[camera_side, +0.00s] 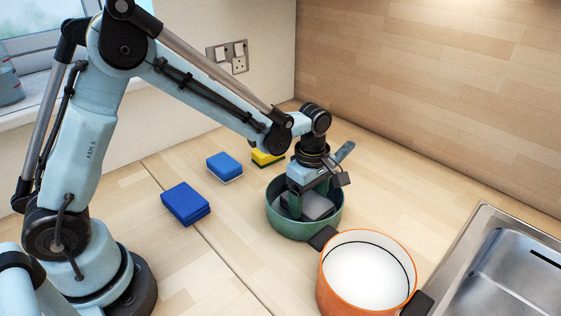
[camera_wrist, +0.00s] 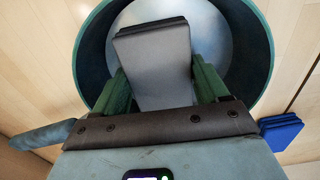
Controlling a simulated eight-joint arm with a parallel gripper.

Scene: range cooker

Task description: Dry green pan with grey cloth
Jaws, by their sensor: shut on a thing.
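The green pan (camera_side: 290,230) stands on the wooden worktop in the side view, with its rim around my fingers. It fills the upper middle of the wrist view (camera_wrist: 262,45). My gripper (camera_side: 307,203) points down into the pan and is shut on the grey cloth (camera_side: 318,207), a folded block. In the wrist view the cloth (camera_wrist: 155,60) sits between the two green fingers of my gripper (camera_wrist: 160,88), over the pan's pale inside. I cannot tell whether the cloth touches the pan's floor. The gripper hides part of the pan.
An orange pot (camera_side: 340,292) with a white inside and dark handles stands in front, close to the pan. A steel sink (camera_side: 520,265) is at the right. Blue sponges (camera_side: 185,204) (camera_side: 224,166) and a yellow sponge (camera_side: 266,158) lie left of and behind the pan.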

